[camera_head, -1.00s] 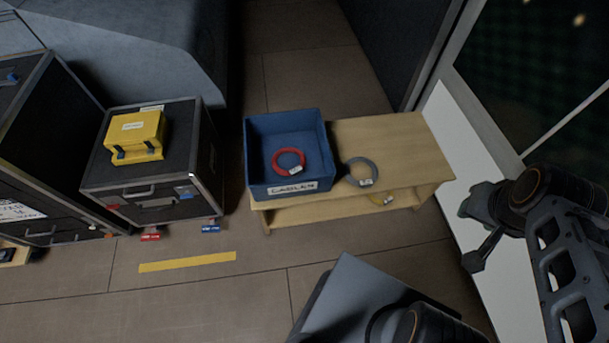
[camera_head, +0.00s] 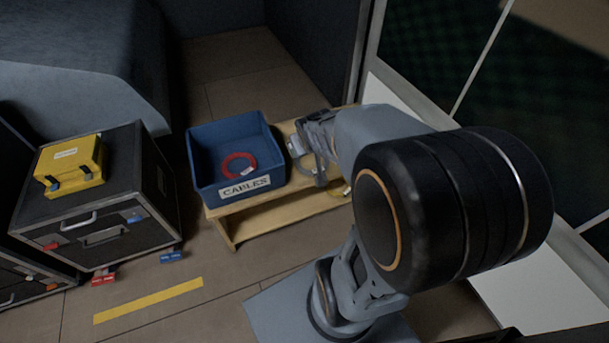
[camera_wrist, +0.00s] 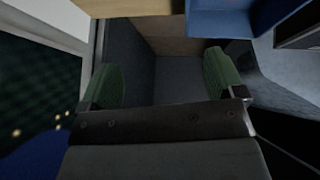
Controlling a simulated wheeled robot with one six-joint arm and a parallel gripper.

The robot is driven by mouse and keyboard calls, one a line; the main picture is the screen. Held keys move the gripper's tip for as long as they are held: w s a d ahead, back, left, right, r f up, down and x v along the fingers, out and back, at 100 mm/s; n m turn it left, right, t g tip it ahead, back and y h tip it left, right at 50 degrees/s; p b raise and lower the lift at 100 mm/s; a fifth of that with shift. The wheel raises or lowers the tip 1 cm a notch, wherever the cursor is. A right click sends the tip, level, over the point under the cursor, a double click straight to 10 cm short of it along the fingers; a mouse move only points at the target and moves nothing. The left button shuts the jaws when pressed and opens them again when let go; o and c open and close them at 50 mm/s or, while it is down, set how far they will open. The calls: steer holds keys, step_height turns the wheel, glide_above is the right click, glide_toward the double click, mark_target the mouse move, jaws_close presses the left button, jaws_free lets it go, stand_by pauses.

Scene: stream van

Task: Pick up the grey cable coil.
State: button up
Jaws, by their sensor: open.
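The grey cable coil (camera_head: 303,162) lies on the wooden bench, just right of the blue box, in the head view. My gripper and arm hide much of it. My gripper (camera_head: 318,150) is over the bench in the head view, overlapping the coil; I cannot tell its height above it. In the wrist view my gripper (camera_wrist: 161,78) has its two green-padded fingers wide apart with nothing between them. The coil does not show in the wrist view.
The blue box (camera_head: 236,191) labelled CABLES holds a red coil (camera_head: 239,165) on the bench (camera_head: 262,218). A black case (camera_head: 135,190) bearing a yellow case (camera_head: 72,165) stands left. A window wall borders the right.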

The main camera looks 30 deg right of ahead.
steer(key=shift+o, duration=0.9)
steer(key=w+d+f+t+b, duration=0.1)
steer(key=d+f+b, duration=0.3)
steer(key=f, duration=0.6)
steer(key=w+d+f+t+b, duration=0.1)
steer(key=w+d+f+b, duration=0.2)
steer(key=f, duration=0.6)
steer(key=d+b, duration=0.2)
steer(key=d, duration=0.1)
steer(key=shift+f+t+h, duration=0.3)
steer(key=shift+f+t, duration=0.1)
steer(key=t+y+b, duration=0.2)
steer(key=t+b, duration=0.2)
steer(key=b, duration=0.7)
glide_toward(313, 172)
steer(key=w+d+f, duration=0.1)
steer(key=d, duration=0.2)
steer(key=shift+b+x, duration=1.1)
steer(key=shift+x, duration=1.8)
steer(key=shift+w+a+f, duration=0.1)
steer(key=shift+w+f, duration=0.05)
steer(key=shift+w, duration=0.35)
steer(key=c, duration=1.4)
